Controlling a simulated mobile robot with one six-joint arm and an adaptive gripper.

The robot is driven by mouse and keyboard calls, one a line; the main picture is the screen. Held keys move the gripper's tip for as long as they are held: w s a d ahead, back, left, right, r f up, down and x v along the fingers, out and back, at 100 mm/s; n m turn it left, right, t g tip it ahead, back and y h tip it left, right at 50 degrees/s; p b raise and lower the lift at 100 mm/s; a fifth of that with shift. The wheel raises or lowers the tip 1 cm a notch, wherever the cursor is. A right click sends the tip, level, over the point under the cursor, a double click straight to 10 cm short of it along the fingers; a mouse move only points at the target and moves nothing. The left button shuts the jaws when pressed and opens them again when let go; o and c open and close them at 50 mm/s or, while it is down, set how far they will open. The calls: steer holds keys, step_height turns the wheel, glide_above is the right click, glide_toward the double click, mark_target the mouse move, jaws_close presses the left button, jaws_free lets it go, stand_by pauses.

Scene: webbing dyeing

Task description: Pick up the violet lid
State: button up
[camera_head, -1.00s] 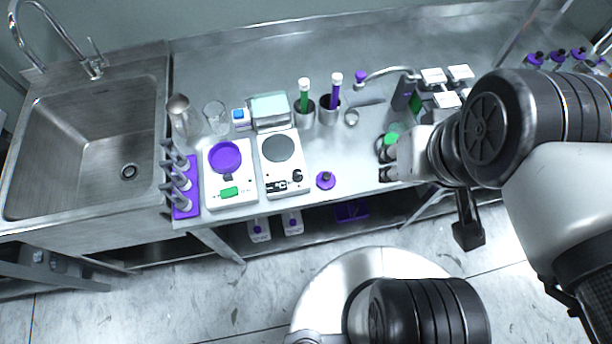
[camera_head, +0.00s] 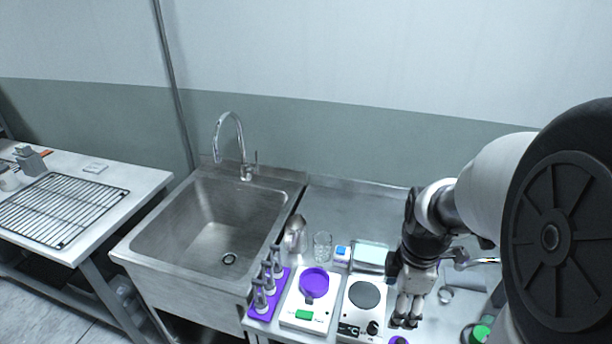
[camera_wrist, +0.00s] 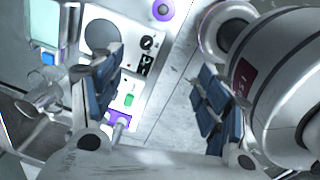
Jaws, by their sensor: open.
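A small round violet lid (camera_wrist: 163,9) shows at the top edge of the wrist view, with a paler centre. In the head view a violet piece (camera_head: 398,341), seemingly the same lid, is cut off by the bottom edge. My gripper (camera_head: 406,312) points down by the right side of the white hotplate (camera_head: 352,325). In the wrist view my gripper (camera_wrist: 160,72) has its two dark-padded fingers wide apart with nothing between them. The lid lies beyond the fingertips, apart from them.
A white scale with a violet dish (camera_head: 314,283) stands left of the hotplate. A violet rack (camera_head: 262,305) holds several grey pieces. A glass beaker (camera_head: 322,246) and metal cup (camera_head: 295,234) stand behind. A sink (camera_head: 215,225) is left; a green-topped item (camera_head: 480,333) is right.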

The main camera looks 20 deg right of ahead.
steer(key=d+f+n, duration=0.3)
steer(key=d+f, duration=0.1)
steer(key=f, duration=0.2)
steer(key=b, duration=0.4)
glide_above(401, 341)
steer(key=shift+g, duration=0.4)
steer(key=f, duration=0.7)
steer(key=a+f, duration=0.1)
steer(key=f, duration=0.2)
steer(key=shift+s+f, duration=0.35)
steer(key=shift+w+d+f+b, duration=0.15)
steer(key=shift+f+b, duration=0.2)
steer(key=shift+f, duration=0.65)
steer(key=shift+w+d+f+b, duration=0.15)
steer(key=shift+f+b, duration=0.25)
steer(key=shift+f, duration=0.55)
steer(key=shift+d+f+b, duration=0.2)
steer(key=shift+f+b, duration=0.15)
steer(key=shift+f, duration=0.65)
steer(key=shift+r, duration=0.1)
steer(key=shift+c, duration=0.3)
steer(key=c, duration=0.9)
